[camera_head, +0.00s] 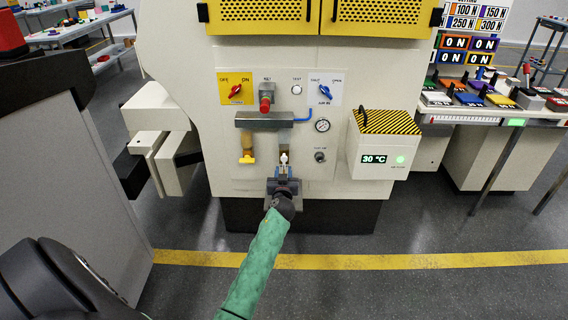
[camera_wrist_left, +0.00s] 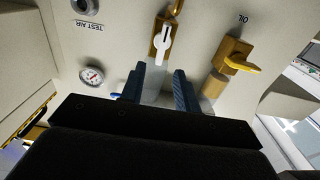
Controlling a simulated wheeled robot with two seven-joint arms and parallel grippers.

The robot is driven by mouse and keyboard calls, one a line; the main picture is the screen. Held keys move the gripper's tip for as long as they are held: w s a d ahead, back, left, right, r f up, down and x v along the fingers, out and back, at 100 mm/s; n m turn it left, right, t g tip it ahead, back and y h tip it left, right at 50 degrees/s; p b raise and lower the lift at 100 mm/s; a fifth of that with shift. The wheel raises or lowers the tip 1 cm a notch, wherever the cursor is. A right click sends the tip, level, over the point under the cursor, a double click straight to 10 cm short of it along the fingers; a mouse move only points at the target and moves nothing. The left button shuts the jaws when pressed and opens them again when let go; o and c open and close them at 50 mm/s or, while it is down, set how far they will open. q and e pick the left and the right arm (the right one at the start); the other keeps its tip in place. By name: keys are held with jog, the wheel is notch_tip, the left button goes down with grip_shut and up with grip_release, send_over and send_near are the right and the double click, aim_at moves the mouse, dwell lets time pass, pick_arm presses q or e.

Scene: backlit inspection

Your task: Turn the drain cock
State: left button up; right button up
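A brass cock with a white lever (camera_head: 284,158) sits low on the machine's front panel. In the left wrist view, which is upside down, the white lever (camera_wrist_left: 163,45) lies lengthwise along the brass body; no label for it is readable. A second cock with a yellow lever (camera_head: 247,158) is to its left; the wrist view shows this yellow lever (camera_wrist_left: 240,63) near an "OIL" label. My left gripper (camera_head: 283,171) is open just in front of the white lever. Its blue fingers (camera_wrist_left: 158,80) stand apart on either side of the lever's line, apparently not touching it. My right gripper is out of view.
Above are a grey bracket (camera_head: 263,120), a red knob (camera_head: 265,104) and red and blue switches. A striped box (camera_head: 379,142) reading 30 °C juts out farther right. The floor in front is clear.

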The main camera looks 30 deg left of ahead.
aim_at(284, 160)
pick_arm(q)
jog(key=shift+x, duration=3.1)
grip_shut()
